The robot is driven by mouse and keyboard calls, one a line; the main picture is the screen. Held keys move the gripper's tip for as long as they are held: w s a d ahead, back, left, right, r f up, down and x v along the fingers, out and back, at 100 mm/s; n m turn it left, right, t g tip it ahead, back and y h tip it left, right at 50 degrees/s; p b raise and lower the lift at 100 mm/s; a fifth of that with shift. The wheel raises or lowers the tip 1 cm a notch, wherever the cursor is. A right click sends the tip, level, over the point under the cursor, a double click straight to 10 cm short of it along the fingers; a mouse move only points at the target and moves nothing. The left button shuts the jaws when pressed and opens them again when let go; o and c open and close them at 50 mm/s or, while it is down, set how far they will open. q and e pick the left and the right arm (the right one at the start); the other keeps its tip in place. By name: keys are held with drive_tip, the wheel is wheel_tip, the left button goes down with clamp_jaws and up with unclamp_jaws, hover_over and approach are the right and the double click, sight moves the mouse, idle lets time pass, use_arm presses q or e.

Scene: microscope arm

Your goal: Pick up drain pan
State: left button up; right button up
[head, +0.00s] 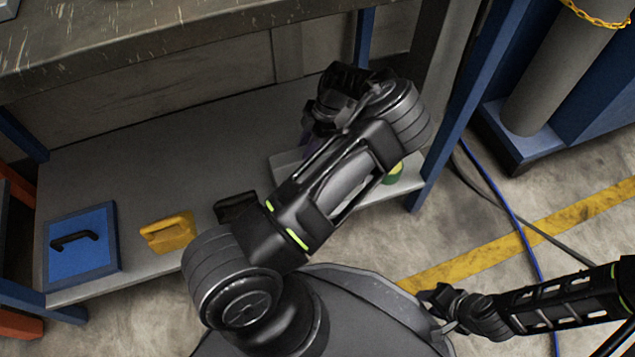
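A pale grey flat piece (408,186) lies at the right end of the low shelf, mostly hidden behind my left arm. It may be the drain pan, but I cannot tell for certain. A green and yellow round item (394,174) shows on it beside the arm. My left gripper (335,100) is over the back right of the shelf; its fingers are dark and overlap, so its opening and any contact are unclear. My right gripper (447,302) is low at the right, above the floor, away from the shelf. Its finger gap is too small to judge.
The worktop (150,40) overhangs the shelf (110,175). A blue post (468,100) stands at the right. A blue cable (515,225) crosses the floor.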

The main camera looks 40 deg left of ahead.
use_arm(q)
drive_tip(key=shift+s+a+f, duration=0.1)
drive_tip(key=shift+f, duration=0.25)
idle(0.3)
clamp_jaws()
drive_tip(key=shift+r, duration=0.1)
idle(1.2)
